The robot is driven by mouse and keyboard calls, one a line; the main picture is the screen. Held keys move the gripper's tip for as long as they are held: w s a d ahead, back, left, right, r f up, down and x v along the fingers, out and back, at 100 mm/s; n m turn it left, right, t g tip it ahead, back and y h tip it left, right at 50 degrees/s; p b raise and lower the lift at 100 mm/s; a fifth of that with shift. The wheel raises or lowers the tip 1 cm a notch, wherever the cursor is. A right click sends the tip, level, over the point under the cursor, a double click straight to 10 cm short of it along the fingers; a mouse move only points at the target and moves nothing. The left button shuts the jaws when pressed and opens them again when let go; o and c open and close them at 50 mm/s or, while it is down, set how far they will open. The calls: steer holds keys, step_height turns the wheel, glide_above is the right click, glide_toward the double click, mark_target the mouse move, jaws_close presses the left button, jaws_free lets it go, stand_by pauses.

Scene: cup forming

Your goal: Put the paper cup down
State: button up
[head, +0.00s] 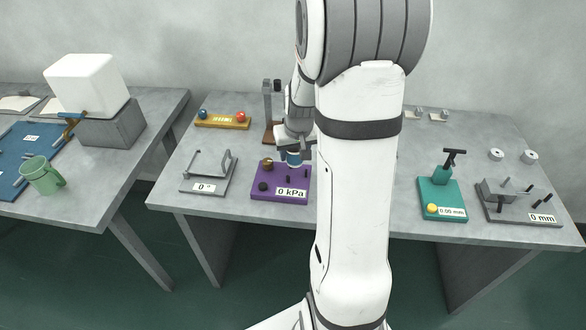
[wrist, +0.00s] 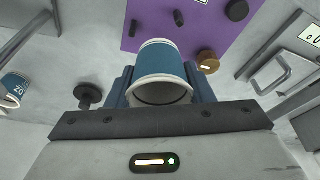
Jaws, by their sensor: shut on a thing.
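The paper cup (head: 294,159) is blue with white ends and shows just below my gripper (head: 293,146) in the head view. In the wrist view the cup (wrist: 162,66) sits between the two blue fingers of my gripper (wrist: 161,85), which is shut on it. One open end of the cup faces the wrist camera. The cup is at the back edge of the purple device marked 0 kPa (head: 281,190); I cannot tell whether it touches the device. My arm hides part of the table to the right.
The purple panel (wrist: 150,22) carries knobs. A grey device (head: 205,176) stands left, a yellow bar with balls (head: 222,121) and a brown-based stand (head: 268,110) behind. Teal (head: 440,200) and grey gauges (head: 520,200) stand right. Another blue-white object (wrist: 14,88) is at the wrist view's left.

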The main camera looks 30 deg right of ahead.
mark_target(294, 174)
steer(key=shift+f, duration=2.6)
steer(key=shift+f, duration=0.1)
steer(key=o, duration=1)
